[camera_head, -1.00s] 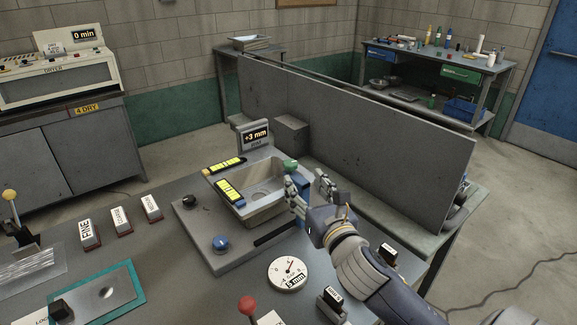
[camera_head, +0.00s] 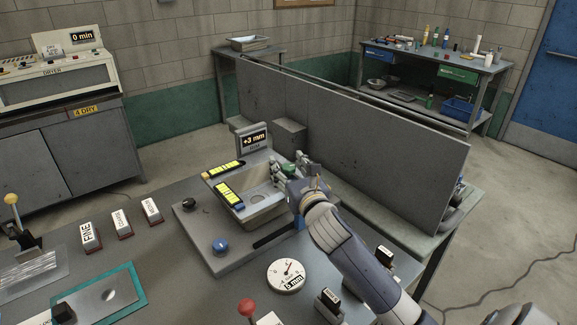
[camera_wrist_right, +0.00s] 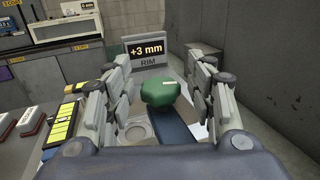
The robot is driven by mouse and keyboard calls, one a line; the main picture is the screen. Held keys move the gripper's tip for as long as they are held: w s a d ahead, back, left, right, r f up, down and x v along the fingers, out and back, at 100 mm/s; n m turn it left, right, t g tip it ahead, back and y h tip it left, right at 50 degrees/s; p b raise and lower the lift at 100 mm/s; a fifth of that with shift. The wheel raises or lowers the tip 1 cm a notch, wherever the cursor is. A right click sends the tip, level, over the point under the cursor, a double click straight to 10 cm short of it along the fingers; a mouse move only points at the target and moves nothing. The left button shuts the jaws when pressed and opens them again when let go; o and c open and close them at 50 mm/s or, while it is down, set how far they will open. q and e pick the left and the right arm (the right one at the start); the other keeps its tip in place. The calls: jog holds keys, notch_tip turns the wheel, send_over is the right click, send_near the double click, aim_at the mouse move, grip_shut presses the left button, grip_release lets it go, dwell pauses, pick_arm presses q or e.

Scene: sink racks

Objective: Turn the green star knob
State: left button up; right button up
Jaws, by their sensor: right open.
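The green star knob (camera_wrist_right: 160,91) shows in the right wrist view, with a pale mark on its top. It sits above a blue bar (camera_wrist_right: 176,132) by the sink basin. My right gripper (camera_wrist_right: 156,80) is open, its two fingers on either side of the knob. I cannot tell whether either finger touches it. In the head view my right gripper (camera_head: 290,168) is over the far right corner of the sink (camera_head: 262,198) and mostly hides the knob. My left gripper is not in view.
A "+3 mm" RIM display (camera_head: 254,140) stands behind the sink. Yellow-black level strips (camera_head: 229,194) lie along the basin. A black knob (camera_head: 189,204), a blue knob (camera_head: 220,245) and a round dial (camera_head: 286,275) are nearby. A grey partition (camera_head: 350,150) stands behind my right arm.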

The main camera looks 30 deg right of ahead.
jog(key=c, duration=1.1)
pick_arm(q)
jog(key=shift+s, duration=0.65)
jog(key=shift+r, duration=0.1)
pick_arm(e)
jog(key=shift+a+m+h, duration=0.1)
jog(key=shift+m+h, duration=0.2)
jog(key=shift+h, duration=0.1)
jog(key=m+g+h+p, duration=0.1)
jog(key=m+h, duration=0.1)
jog(key=h, duration=0.1)
jog(key=m+g+h, duration=0.2)
jog(key=h, duration=0.1)
jog(key=shift+r+p, duration=0.1)
jog(key=shift+p, duration=0.25)
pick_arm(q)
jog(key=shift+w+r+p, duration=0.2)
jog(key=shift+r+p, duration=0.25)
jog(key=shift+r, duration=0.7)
pick_arm(e)
jog(key=shift+m+g+h, duration=2.3)
jog(key=shift+m+g, duration=0.1)
jog(key=shift+g, duration=0.4)
